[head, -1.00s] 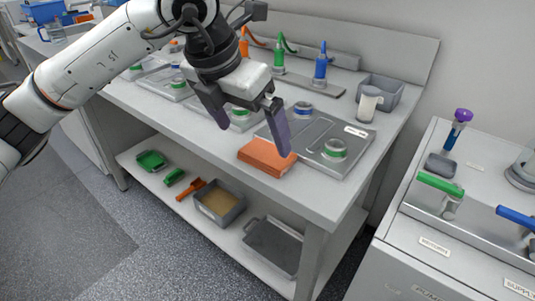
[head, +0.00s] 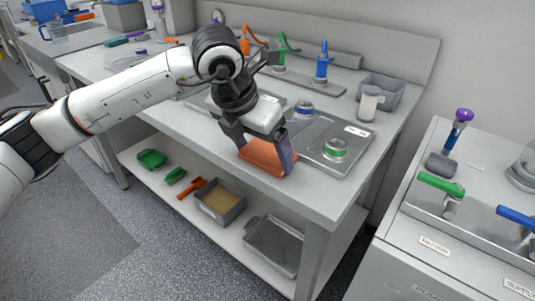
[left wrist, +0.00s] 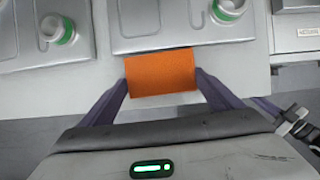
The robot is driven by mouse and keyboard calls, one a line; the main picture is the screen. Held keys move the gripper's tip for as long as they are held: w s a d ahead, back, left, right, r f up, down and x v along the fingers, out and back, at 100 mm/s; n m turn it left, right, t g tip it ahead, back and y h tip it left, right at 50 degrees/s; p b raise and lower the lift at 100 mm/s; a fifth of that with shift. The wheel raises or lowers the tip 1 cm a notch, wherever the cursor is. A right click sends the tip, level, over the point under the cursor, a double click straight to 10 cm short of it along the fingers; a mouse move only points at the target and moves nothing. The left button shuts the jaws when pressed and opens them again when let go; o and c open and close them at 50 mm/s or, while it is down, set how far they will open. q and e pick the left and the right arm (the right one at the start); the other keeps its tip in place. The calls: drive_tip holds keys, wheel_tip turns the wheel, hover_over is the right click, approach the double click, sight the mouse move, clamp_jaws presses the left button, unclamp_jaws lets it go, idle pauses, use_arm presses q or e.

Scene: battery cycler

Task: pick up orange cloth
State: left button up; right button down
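The orange cloth (head: 262,157) is a flat folded block near the front edge of the grey workbench. It also shows in the left wrist view (left wrist: 160,73), framed by the two fingers. My left gripper (head: 262,150) is low over the cloth, with its fingers spread wide, one on each side of it. The cloth appears to rest on the bench. The fingers are very close to its sides; I cannot tell whether they touch.
A metal tray (head: 308,148) with round green- and blue-banded containers lies just behind the cloth. A cup (head: 369,104) and a grey bin (head: 384,90) stand at the back right. The lower shelf holds a box (head: 220,204) and a tray (head: 272,246).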

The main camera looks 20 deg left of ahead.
sight(262, 155)
use_arm(q)
drive_tip(key=c, duration=0.4)
drive_tip(key=shift+r, duration=0.1)
wheel_tip(262, 155, up, 10)
drive_tip(key=shift+f, duration=0.1)
